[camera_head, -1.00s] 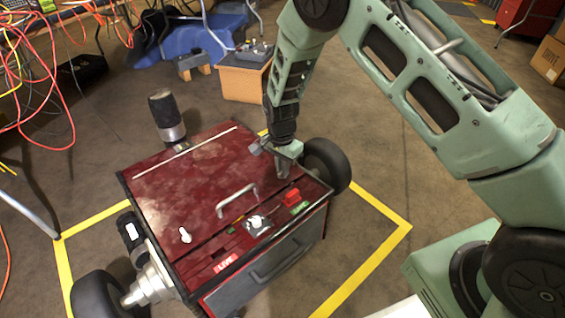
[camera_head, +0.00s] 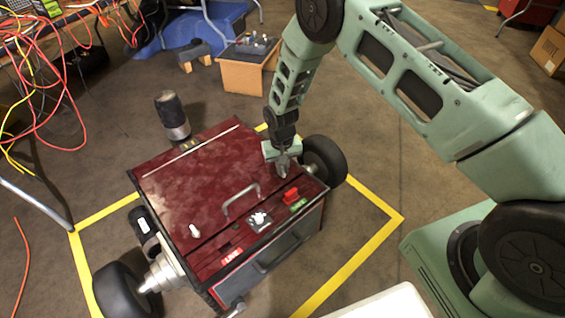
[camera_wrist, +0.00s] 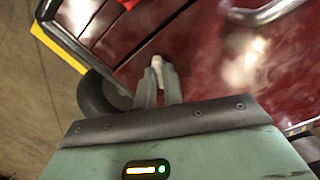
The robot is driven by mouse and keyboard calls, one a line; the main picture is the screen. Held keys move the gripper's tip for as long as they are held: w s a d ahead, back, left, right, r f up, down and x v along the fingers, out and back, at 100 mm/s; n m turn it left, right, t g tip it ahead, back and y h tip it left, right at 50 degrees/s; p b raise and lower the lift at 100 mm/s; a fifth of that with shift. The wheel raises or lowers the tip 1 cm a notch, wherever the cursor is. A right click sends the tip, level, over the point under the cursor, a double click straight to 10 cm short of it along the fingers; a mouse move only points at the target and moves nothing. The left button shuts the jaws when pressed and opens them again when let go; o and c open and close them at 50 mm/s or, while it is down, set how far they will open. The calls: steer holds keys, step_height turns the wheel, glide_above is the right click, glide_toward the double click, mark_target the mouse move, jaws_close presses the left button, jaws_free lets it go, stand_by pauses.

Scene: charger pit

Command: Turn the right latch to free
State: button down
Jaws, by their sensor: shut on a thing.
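The right latch (camera_wrist: 156,63) is a small pale piece on the dark red lid (camera_head: 190,190) of a wheeled box. In the wrist view it shows between my fingertips, and most of it is hidden by them. My gripper (camera_head: 282,173) points down at the right end of the lid. It is shut on the latch, with both fingers (camera_wrist: 158,80) close together around it. The other latch (camera_head: 194,231), white, stands at the left of the lid. I cannot read the right latch's exact angle.
A metal handle (camera_head: 240,201) rises from the lid, left of my gripper. A red block (camera_head: 291,195), a green label and a white knob (camera_head: 260,219) line the front strip, with a red LIVE label (camera_head: 231,256). A wheel (camera_head: 326,161) stands close at the right.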

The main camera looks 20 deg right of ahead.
steer(key=n+p, duration=0.1)
steer(key=n, duration=0.3)
steer(key=shift+n+p, duration=0.4)
stand_by(0.4)
steer(key=c, duration=1.5)
jaws_free()
step_height(320, 180, up, 17)
steer(key=p, duration=0.4)
steer(key=shift+w+r, duration=0.2)
steer(key=shift+w, duration=0.05)
steer(key=shift+a, duration=0.1)
